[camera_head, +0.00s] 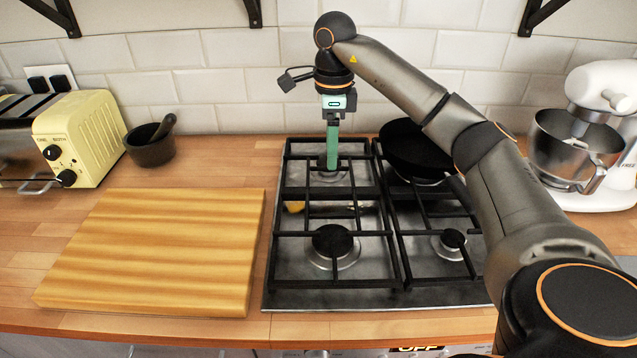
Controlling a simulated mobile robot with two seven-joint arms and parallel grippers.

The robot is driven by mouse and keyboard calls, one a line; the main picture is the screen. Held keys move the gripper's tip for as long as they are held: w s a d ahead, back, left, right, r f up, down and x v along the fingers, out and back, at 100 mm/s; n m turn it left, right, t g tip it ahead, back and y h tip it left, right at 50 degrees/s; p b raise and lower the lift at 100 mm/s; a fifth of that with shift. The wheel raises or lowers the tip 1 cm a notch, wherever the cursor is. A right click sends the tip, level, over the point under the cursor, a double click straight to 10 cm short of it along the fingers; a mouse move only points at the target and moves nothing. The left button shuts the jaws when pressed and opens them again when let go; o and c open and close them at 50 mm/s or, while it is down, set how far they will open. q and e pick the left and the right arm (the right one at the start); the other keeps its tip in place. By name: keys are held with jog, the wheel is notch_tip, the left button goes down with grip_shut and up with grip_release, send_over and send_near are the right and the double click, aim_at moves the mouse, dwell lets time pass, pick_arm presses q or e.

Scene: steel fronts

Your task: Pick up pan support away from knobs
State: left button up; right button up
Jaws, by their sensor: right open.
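The hob (370,297) carries two black pan supports, a left one (335,234) and a right one (440,215). Both lie flat over the burners. My right gripper (332,160) points straight down over the rear part of the left pan support, above the rear left burner. Its green fingers look aligned one behind the other, so the gap between them is hidden. It is open, and I cannot tell whether the fingers touch the support's bars. My left gripper is not in view.
A black pan (412,150) sits on the right support's rear. A small orange-and-metal item (293,207) shows at the left support's bars. A cutting board (155,250), mortar (151,148) and yellow toaster (85,135) stand left. A stand mixer (600,130) stands right. The tiled wall is close behind.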

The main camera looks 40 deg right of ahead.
jog(key=b, duration=0.2)
send_over(331, 190)
notch_tip(331, 190, down, 6)
jog(key=shift+s+r, duration=0.1)
jog(key=shift+s, duration=0.05)
jog(key=shift+f+p, duration=0.35)
jog(key=shift+f, duration=2.65)
jog(key=shift+c, duration=0.2)
grip_shut()
jog(key=shift+w+r, duration=0.1)
jog(key=shift+w, duration=0.1)
